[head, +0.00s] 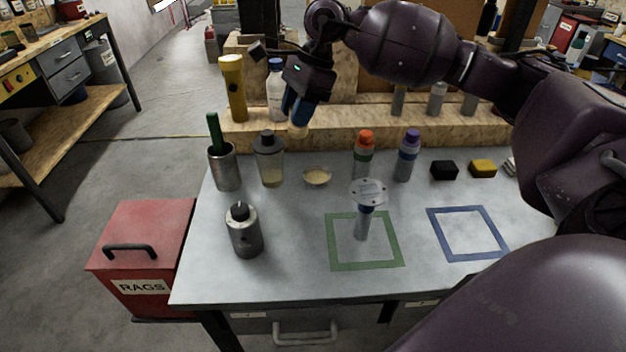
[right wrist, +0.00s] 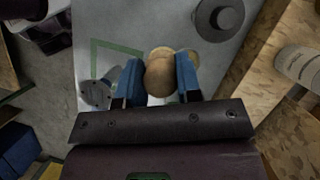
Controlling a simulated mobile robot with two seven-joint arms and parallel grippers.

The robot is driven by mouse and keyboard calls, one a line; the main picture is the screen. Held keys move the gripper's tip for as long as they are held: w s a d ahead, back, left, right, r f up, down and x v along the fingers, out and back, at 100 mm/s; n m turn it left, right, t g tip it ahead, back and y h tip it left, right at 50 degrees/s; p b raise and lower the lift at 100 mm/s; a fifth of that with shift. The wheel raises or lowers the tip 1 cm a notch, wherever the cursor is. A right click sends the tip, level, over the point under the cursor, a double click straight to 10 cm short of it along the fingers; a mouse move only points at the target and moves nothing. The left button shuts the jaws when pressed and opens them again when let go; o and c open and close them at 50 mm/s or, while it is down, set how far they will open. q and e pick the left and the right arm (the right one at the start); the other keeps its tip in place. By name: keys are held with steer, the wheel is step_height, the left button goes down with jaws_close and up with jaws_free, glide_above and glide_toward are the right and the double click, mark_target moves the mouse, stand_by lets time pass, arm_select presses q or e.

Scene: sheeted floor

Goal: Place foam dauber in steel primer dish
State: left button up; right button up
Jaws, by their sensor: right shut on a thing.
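My right gripper (head: 297,106) comes in from above at the back of the bench, its blue fingers pointing down. It is shut on the foam dauber (head: 298,131), whose tan rounded end shows below the fingertips. In the right wrist view the dauber (right wrist: 159,78) sits between the two blue fingers. The steel primer dish (head: 317,177), small and round with cream-coloured contents, stands on the grey bench top, in front of and slightly right of the dauber. The dauber is above and apart from it. In the right wrist view the dish (right wrist: 162,52) is partly hidden behind the dauber. My left gripper is out of view.
A grey-capped bottle (head: 270,160) stands left of the dish, an orange-capped bottle (head: 363,155) to its right. A metal cup (head: 224,168) and steel canister (head: 243,232) are farther left. A disc-topped tool (head: 368,192) stands in the green square. A wooden ledge (head: 340,135) runs behind.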

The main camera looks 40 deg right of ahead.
steer(key=w+d+m+t+h+b, duration=0.2)
steer(key=w+d+m+t+b, duration=0.15)
steer(key=d+m, duration=0.45)
steer(key=m+b, duration=0.3)
glide_above(308, 176)
steer(key=s+d, duration=0.1)
steer(key=s, duration=0.1)
step_height(308, 176, down, 12)
step_height(308, 176, down, 6)
steer(key=shift+d+f+b, duration=0.1)
steer(key=shift+f+b, duration=0.1)
steer(key=shift+b, duration=0.15)
steer(key=shift+r, duration=0.1)
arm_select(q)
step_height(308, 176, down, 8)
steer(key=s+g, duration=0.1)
arm_select(e)
steer(key=o, duration=0.5)
steer(key=shift+f, duration=0.2)
steer(key=shift+c, duration=0.2)
steer(key=o, duration=0.5)
steer(key=shift+c, duration=0.2)
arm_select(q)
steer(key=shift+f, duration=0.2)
